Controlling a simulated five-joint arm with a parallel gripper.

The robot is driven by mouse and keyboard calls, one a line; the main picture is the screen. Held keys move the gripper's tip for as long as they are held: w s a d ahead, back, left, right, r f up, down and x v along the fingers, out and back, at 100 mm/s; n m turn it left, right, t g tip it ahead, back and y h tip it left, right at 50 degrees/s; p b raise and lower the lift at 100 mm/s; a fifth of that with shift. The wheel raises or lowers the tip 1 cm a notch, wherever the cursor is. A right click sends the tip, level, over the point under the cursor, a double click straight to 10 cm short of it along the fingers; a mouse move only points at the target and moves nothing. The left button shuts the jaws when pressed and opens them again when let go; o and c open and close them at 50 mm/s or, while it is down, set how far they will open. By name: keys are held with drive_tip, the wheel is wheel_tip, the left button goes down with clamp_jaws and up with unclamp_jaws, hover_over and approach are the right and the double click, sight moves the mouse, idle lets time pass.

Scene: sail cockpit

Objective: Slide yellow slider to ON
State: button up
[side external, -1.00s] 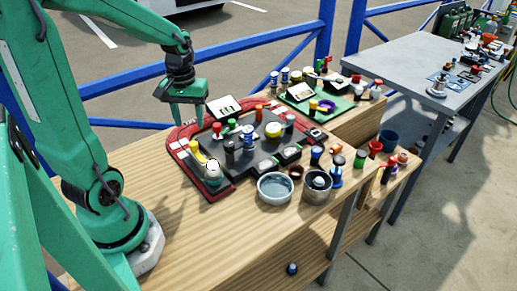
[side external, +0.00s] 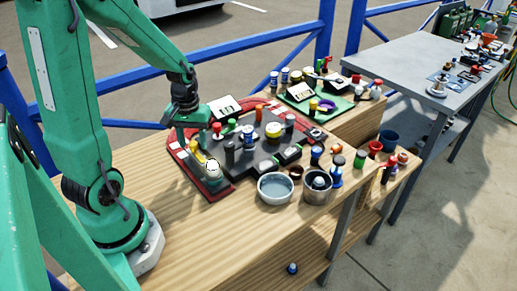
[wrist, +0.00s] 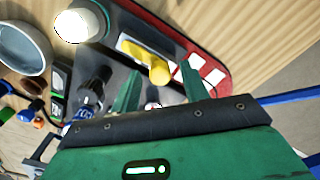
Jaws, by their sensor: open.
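The yellow slider (side external: 198,155) is on the left end of the dark panel with a red border, partly behind or below my gripper in the side view. In the wrist view, the yellow slider's knob (wrist: 159,71) stands at one end of a yellow bar in a slot. My gripper (side external: 194,147) is low over that end of the panel, pointing down. In the wrist view my gripper (wrist: 160,70) has its two green fingers apart, one on each side of the knob in the picture. I see no clear contact, and cannot tell the height gap. No ON label is readable.
A white dome knob (wrist: 80,22) sits beyond the slider's end. The panel (side external: 222,181) carries several other knobs and switches close by. A bowl of water (side external: 275,188) and a metal pot (side external: 317,187) stand in front. Bare wood lies to the left.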

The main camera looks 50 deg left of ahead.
sight(200, 157)
clamp_jaws()
drive_tip(key=shift+d, duration=1.5)
unclamp_jaws()
wheel_tip(200, 157, up, 8)
idle(0.3)
